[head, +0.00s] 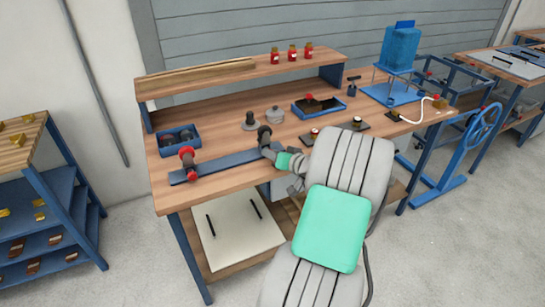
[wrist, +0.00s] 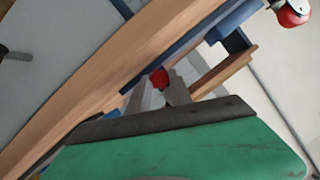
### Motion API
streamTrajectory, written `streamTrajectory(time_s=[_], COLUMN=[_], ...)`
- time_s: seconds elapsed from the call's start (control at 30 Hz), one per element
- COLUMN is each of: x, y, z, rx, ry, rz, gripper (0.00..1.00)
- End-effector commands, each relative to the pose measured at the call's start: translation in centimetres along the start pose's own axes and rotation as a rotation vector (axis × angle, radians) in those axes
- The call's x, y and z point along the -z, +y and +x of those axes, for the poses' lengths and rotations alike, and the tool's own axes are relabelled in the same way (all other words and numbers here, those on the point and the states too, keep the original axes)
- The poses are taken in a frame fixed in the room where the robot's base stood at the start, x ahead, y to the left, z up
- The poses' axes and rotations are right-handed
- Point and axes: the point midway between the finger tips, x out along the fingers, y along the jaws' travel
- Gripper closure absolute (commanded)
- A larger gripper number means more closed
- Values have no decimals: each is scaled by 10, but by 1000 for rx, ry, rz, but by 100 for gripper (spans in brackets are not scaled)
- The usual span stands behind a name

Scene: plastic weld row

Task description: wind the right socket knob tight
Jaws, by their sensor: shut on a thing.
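A long dark bar (head: 228,162) lies along the front of the workbench. At its left end stands a socket with a red knob (head: 192,176) at the front and a red top (head: 186,151); the front one likely shows at the wrist view's top right (wrist: 292,14). At its right end is a dark-topped socket (head: 264,135). My gripper (wrist: 161,88) is shut on the right socket knob (wrist: 160,77), which is red and shows between the fingers. In the head view my arm hides this knob and most of the gripper.
A blue bin (head: 180,140) stands behind the bar's left end. A grey pot (head: 274,115) and a blue tray (head: 318,106) stand farther back. A shelf (head: 240,75) runs along the rear. A blue handwheel (head: 484,130) is at the right.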

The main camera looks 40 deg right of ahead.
Motion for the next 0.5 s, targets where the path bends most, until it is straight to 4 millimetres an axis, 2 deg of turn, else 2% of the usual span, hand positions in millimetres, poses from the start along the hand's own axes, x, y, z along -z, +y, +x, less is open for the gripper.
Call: streamTrajectory(time_s=[0.5], x=[0], y=[1], z=[0], rx=[35], ry=[0], rz=[88], gripper=[100])
